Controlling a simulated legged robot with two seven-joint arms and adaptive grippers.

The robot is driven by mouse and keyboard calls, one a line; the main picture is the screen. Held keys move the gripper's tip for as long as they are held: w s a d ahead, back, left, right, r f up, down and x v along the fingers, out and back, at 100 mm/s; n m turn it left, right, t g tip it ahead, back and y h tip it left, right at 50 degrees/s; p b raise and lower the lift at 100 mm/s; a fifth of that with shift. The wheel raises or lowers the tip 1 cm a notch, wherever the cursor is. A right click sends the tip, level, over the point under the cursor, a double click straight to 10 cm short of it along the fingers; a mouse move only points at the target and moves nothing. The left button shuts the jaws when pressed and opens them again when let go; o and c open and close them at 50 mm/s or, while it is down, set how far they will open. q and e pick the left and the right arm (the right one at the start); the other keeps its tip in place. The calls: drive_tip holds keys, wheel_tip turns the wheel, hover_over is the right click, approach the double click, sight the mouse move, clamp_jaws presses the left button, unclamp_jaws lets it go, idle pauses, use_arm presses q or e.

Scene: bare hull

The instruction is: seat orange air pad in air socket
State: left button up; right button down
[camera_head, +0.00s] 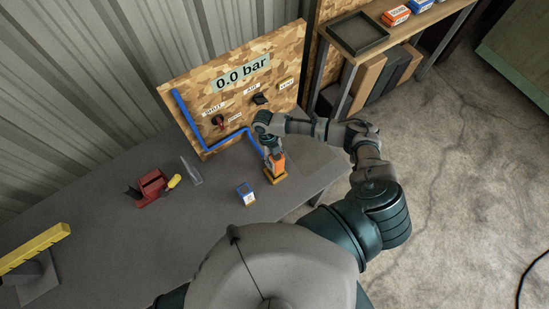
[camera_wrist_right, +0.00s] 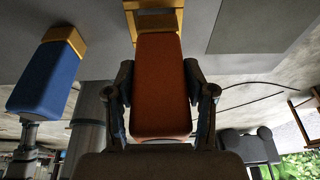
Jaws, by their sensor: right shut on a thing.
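The orange air pad (camera_head: 278,161) is an orange block at the table's right side, below the panel. My right gripper (camera_head: 273,150) is shut on it from above. In the right wrist view the orange pad (camera_wrist_right: 160,85) stands between the two fingers. Its far end meets a tan holder (camera_wrist_right: 155,20), which shows as a yellow-tan base (camera_head: 275,178) in the head view. I cannot tell whether the pad sits in the holder or just above it. A wooden panel (camera_head: 205,80) reads "0.0 bar" and carries small labels, a red knob (camera_head: 218,121) and a black fitting (camera_head: 260,99). My left gripper is out of view.
A blue block (camera_head: 245,193) stands left of the orange pad. A blue pipe (camera_head: 190,120) runs down the panel. A red tool (camera_head: 152,186) and yellow beam (camera_head: 35,247) lie farther left. A shelf with a dark tray (camera_head: 358,48) stands right.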

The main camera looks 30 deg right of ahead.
drive_tip(key=shift+a, duration=0.2)
drive_tip(key=shift+p, duration=0.4)
idle(0.9)
drive_tip(key=shift+f+b, duration=1.25)
drive_tip(key=shift+f, duration=0.5)
drive_tip(key=shift+c, duration=1.6)
unclamp_jaws()
drive_tip(key=shift+r, duration=0.1)
drive_tip(key=v, duration=1.1)
drive_tip(key=shift+w+r, duration=0.25)
drive_tip(key=shift+r, duration=0.1)
